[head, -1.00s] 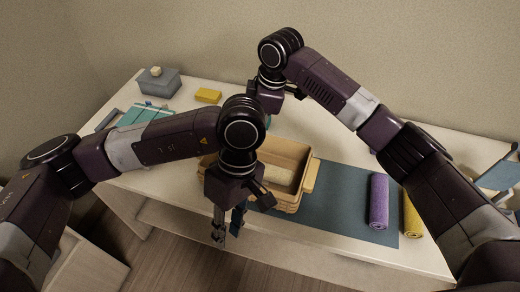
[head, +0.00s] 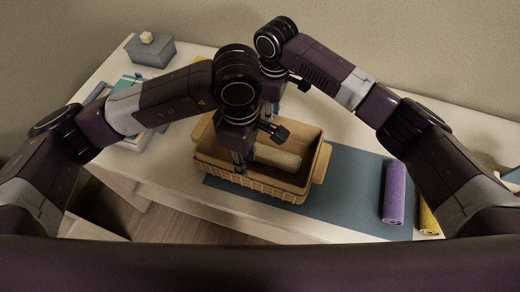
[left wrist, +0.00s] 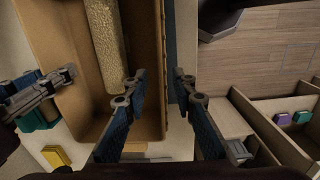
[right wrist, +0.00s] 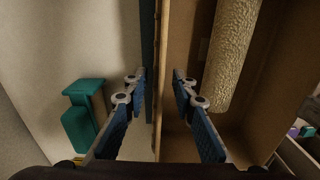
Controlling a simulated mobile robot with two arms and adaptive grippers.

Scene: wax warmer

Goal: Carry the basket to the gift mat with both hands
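The tan woven basket (head: 296,190) sits at the table's front middle, with a beige textured roll (head: 277,157) inside. It overlaps the left part of the blue-grey mat (head: 345,185); I cannot tell whether it touches it. My left gripper (head: 240,170) is at the basket's near wall. In the left wrist view its open fingers (left wrist: 160,80) lie either side of that wall. My right gripper (head: 277,112) is at the far side, partly hidden by the left arm. In the right wrist view its open fingers (right wrist: 159,77) lie either side of the far wall.
A purple roll (head: 393,192) and a yellow roll (head: 428,214) lie at the mat's right end. A grey box (head: 150,50) stands at the back left. A teal object (right wrist: 83,118) is beside the basket's far wall. Open compartments (left wrist: 270,125) are below the table edge.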

